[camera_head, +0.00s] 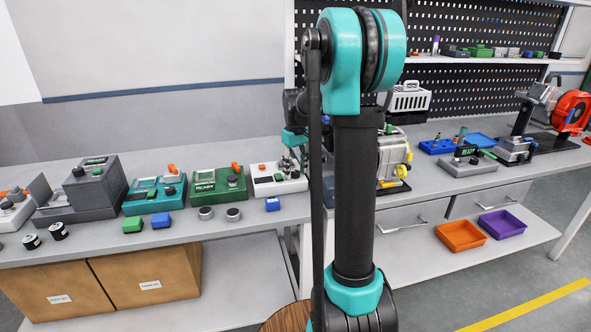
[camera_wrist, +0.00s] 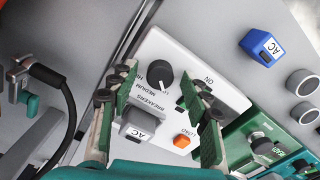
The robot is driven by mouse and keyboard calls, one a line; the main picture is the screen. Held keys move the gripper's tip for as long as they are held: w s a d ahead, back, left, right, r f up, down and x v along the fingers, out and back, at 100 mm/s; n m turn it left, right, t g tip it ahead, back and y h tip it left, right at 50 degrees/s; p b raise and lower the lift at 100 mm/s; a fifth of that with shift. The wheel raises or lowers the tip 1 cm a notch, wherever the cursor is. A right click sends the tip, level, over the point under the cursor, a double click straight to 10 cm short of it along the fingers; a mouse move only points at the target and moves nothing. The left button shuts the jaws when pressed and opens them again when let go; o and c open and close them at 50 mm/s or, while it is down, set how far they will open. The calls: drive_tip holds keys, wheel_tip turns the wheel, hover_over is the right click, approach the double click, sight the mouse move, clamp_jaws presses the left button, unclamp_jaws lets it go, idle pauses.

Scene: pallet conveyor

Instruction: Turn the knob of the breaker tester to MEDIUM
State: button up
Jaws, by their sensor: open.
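The breaker tester is a white box (camera_head: 268,187) on the bench, left of my arm in the head view. In the wrist view its white panel (camera_wrist: 215,101) carries a round black knob (camera_wrist: 160,80), with HI and MEDIUM printed beside it. The knob's pointer is too small to read surely. My gripper (camera_wrist: 164,77) is open above the panel, with one green-padded finger on each side of the knob. I cannot tell whether the fingers touch it. In the head view my gripper (camera_head: 293,146) is over the tester, partly hidden by my arm.
The tester also bears a grey AC plug (camera_wrist: 139,124) and an orange LOAD switch (camera_wrist: 181,141). A green device (camera_head: 219,184) stands close at its left. A blue AC block (camera_head: 272,204) lies in front.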

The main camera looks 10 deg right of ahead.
clamp_jaws()
drive_tip(key=shift+m, duration=0.3)
drive_tip(key=m, duration=0.4)
drive_tip(key=shift+m, duration=2.5)
unclamp_jaws()
